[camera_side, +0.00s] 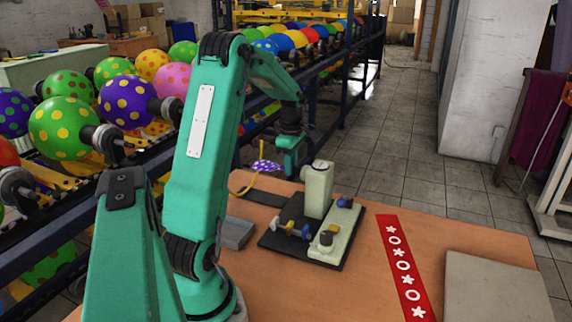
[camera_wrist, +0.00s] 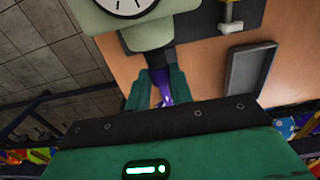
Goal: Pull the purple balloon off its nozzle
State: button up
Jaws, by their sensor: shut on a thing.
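The purple balloon (camera_side: 265,166) shows white dots in the side view, just left of my gripper (camera_side: 290,157). In the wrist view the purple balloon (camera_wrist: 166,97) is between my two green fingertips (camera_wrist: 157,93), and my gripper is shut on it. A dark nozzle (camera_wrist: 158,62) runs from the cream machine to the balloon, and the two appear to meet. Much of the balloon is hidden by my gripper in the wrist view. The cream machine post (camera_side: 318,190) stands just right of my gripper in the side view.
The machine's dark base (camera_side: 275,243) carries small knobs and a blue-ended roller. A red strip (camera_side: 404,268) and a grey plate (camera_side: 495,287) lie to the right on the wooden table. Balloon racks stand behind and left.

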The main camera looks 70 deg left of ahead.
jog(key=shift+s+a, duration=0.5)
dwell(0.7)
notch_tip(320, 180, up, 17)
dwell(2.1)
jog(key=shift+r, duration=0.15)
